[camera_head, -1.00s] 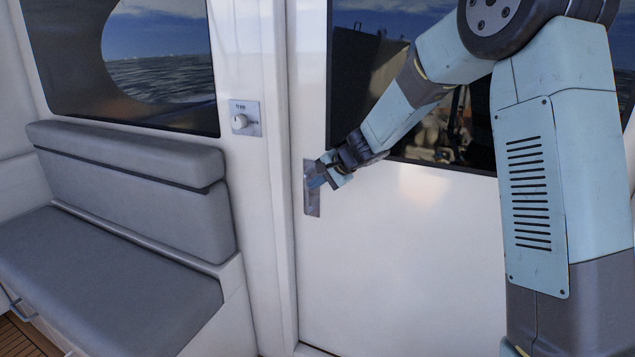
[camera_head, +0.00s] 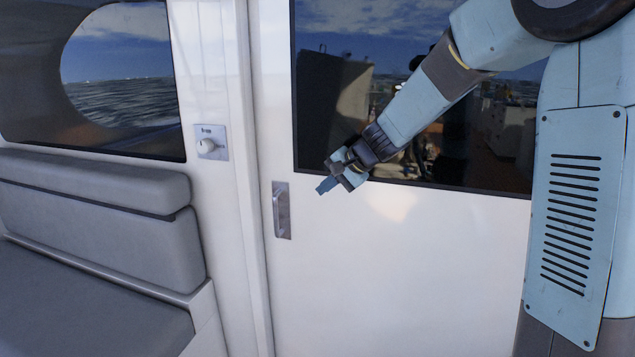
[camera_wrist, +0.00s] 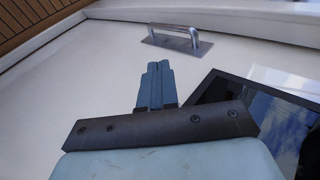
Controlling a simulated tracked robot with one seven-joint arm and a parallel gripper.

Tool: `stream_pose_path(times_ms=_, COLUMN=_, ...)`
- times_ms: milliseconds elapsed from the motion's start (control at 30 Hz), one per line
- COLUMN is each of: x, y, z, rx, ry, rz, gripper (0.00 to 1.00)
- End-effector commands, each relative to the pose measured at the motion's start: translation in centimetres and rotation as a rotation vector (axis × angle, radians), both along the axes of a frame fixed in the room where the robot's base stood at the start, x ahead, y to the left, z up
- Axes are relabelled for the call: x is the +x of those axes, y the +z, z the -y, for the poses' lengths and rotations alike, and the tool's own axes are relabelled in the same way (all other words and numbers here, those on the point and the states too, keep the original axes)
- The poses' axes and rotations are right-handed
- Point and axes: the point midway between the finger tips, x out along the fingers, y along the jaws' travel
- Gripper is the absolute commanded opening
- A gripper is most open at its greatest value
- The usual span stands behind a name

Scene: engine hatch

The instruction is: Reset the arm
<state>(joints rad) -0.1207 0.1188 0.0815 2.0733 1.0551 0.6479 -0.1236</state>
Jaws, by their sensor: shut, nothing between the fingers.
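My gripper (camera_head: 327,187) is in front of the white door, to the right of and a little above the metal door handle (camera_head: 282,210). Its blue fingers are together and empty. In the wrist view my gripper (camera_wrist: 158,68) points toward the door surface, and the handle (camera_wrist: 180,35) lies beyond the fingertips with clear space between. My arm reaches in from the upper right, bent at the elbow, in front of the door's dark window. The white door (camera_head: 390,270) appears closed against its frame.
A grey cushioned bench (camera_head: 95,215) stands at the left. A dial on a wall plate (camera_head: 209,143) is left of the door frame. The dark door window (camera_head: 330,100) is behind my forearm. The area in front of the lower door is clear.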

Motion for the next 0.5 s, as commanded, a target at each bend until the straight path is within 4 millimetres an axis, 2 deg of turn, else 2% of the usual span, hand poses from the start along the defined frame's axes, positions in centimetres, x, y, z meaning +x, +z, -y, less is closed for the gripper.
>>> stream_pose_path(times_ms=33, x=-1.2, y=1.0, z=0.8, rx=-0.023, ry=0.015, rz=0.02, gripper=0.0)
stream_pose_path(times_ms=200, x=-5.7, y=3.3, z=3.6, rx=-0.125, ry=0.08, rz=0.073, gripper=0.0)
stream_pose_path(times_ms=500, x=-13.9, y=5.7, z=9.0, rx=-0.324, ry=0.168, rz=0.146, gripper=0.0)
